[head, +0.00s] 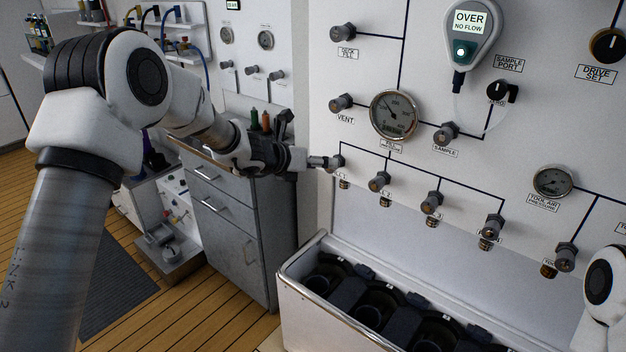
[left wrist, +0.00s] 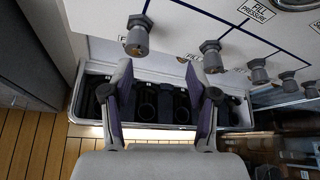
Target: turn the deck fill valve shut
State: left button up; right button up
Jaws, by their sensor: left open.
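The deck fill valve appears to be the grey knob (head: 343,32) at the top left of the white panel in the head view; its small label is hard to read. It stands well above my left gripper (head: 300,159), which is beside the leftmost knob (head: 333,163) of the lower row. In the left wrist view my left gripper (left wrist: 160,72) is open, with nothing between its fingers. A lower-row knob (left wrist: 137,38) shows just beyond and above the fingertips, apart from them as far as I can tell. My right gripper is out of view.
A white-rimmed bin of dark cylinders (head: 290,292) stands below the panel. A round gauge (head: 393,114), the vent knob (head: 341,103) and a handheld meter (head: 472,30) reading "OVER NO FLOW" are on the panel. A grey drawer cabinet (head: 232,225) stands left of it.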

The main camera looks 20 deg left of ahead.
pick_arm(q)
jog(key=shift+g, duration=0.5)
jog(key=shift+s+f, duration=0.2)
jog(key=shift+f, duration=0.55)
jog(key=shift+s+f, duration=0.25)
jog(key=shift+f, duration=0.45)
jog(key=shift+s+f, duration=0.2)
jog(key=shift+f, duration=0.55)
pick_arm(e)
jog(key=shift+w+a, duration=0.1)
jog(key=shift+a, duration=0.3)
